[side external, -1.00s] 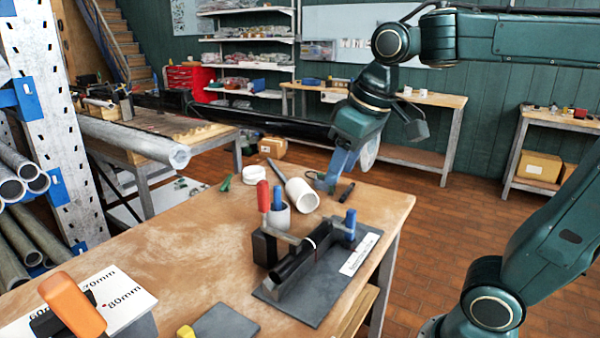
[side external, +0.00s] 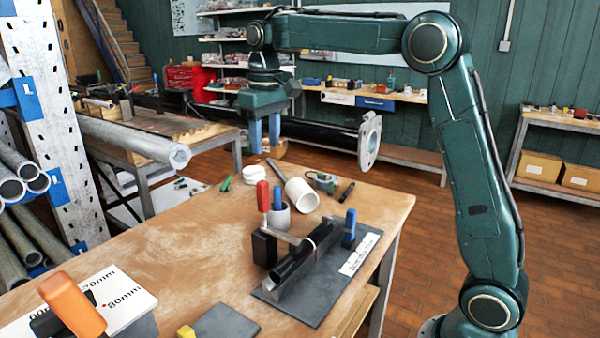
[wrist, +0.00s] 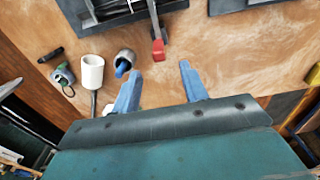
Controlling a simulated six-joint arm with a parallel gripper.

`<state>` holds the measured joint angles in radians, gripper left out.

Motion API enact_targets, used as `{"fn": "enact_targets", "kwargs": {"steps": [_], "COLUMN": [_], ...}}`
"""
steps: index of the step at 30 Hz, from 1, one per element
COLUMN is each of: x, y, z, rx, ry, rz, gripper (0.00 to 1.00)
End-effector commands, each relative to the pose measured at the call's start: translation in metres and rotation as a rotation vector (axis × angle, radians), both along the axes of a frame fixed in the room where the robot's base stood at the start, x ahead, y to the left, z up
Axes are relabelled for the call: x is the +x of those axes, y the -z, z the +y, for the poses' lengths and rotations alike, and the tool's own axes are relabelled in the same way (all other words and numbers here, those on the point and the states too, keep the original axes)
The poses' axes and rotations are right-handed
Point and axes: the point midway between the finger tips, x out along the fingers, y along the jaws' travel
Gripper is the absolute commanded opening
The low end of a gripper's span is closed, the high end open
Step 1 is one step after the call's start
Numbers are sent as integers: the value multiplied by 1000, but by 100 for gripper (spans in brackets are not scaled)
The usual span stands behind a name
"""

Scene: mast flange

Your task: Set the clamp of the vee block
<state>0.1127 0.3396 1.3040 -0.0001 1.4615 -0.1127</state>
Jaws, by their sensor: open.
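The vee block (side external: 295,270) is a dark long block on a grey base plate (side external: 325,300) on the wooden bench. Its clamp has an upright red handle (side external: 263,195) and a grey arm reaching over the block; I cannot tell whether it presses on anything. The wrist view shows the red handle (wrist: 158,47) just beyond my fingertips and the vee block (wrist: 112,10) at the top edge. My gripper (side external: 264,147) is open, empty and pointing down, above and behind the clamp. Its blue fingers also show in the wrist view (wrist: 158,70).
A grey cup (side external: 279,218) holding a blue-handled tool stands beside the clamp. A white cylinder (side external: 302,195) lies behind it. A blue-topped part (side external: 350,226) stands on the plate. A black mast with a pale flange (side external: 370,140) extends behind the bench. The bench's left middle is clear.

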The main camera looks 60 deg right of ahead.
Motion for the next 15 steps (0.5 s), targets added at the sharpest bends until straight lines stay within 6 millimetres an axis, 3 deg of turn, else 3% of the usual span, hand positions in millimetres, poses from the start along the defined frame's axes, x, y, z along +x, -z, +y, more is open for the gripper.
{"fn": "enact_targets", "kwargs": {"steps": [6,15], "x": [19,21], "y": [11,13], "z": [-7,-7], "rx": [4,4], "ry": [1,0], "rz": [32,37], "gripper": [44,44]}}
